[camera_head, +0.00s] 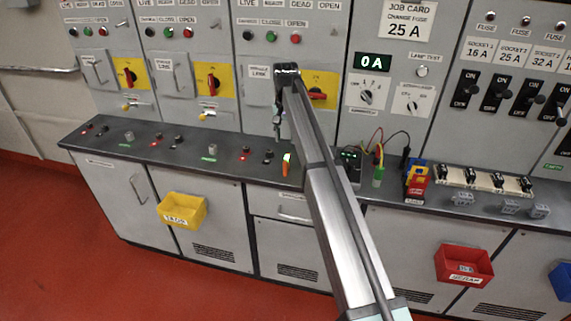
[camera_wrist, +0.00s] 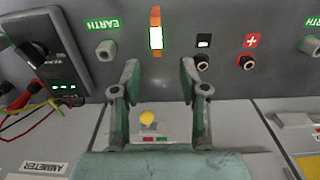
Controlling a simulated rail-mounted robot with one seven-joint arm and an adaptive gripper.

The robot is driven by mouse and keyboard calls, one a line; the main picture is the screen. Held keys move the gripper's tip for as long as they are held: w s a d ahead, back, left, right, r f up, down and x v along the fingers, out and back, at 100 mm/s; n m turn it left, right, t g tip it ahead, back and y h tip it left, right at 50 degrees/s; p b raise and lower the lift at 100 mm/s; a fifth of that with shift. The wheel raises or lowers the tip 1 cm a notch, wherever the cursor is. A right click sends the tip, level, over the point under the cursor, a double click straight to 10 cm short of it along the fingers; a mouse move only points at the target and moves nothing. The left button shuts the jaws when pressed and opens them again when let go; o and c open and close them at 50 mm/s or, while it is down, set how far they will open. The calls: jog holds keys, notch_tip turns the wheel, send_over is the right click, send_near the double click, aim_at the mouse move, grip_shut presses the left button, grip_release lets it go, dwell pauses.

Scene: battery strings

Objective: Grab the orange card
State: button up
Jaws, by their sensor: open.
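The orange card (camera_head: 285,170) is a small narrow piece with a white patch, on the dark bench ledge near the middle of the head view. In the wrist view the orange card (camera_wrist: 155,17) shows near the top centre, its white face edged in green. My gripper (camera_wrist: 160,72) is open and empty. Its two fingers are spread on either side of the picture's middle, pointing up towards the card, which lies beyond the fingertips and apart from them. In the head view my gripper (camera_head: 278,124) hangs above and behind the card, partly hidden by my arm.
An earth stud (camera_wrist: 107,48) stands left of the card, and black (camera_wrist: 203,62) and red (camera_wrist: 247,61) sockets sit right of it. A meter (camera_wrist: 52,60) with coloured leads is at the far left. Yellow (camera_head: 182,210) and red (camera_head: 464,264) bins hang on the cabinet fronts.

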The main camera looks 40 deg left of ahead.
aim_at(287, 157)
notch_tip(287, 157, down, 7)
jog(key=shift+f+p, duration=0.15)
jog(key=shift+p, duration=0.75)
jog(key=shift+s+d+f+p, duration=0.1)
jog(key=shift+d+f+p, duration=0.1)
jog(key=shift+f+p, duration=0.7)
jog(key=shift+s+d+f+p, duration=0.15)
jog(key=shift+f+p, duration=0.25)
jog(key=shift+f, duration=0.95)
jog(key=shift+w+f, duration=0.1)
jog(key=shift+f, duration=0.35)
grip_shut()
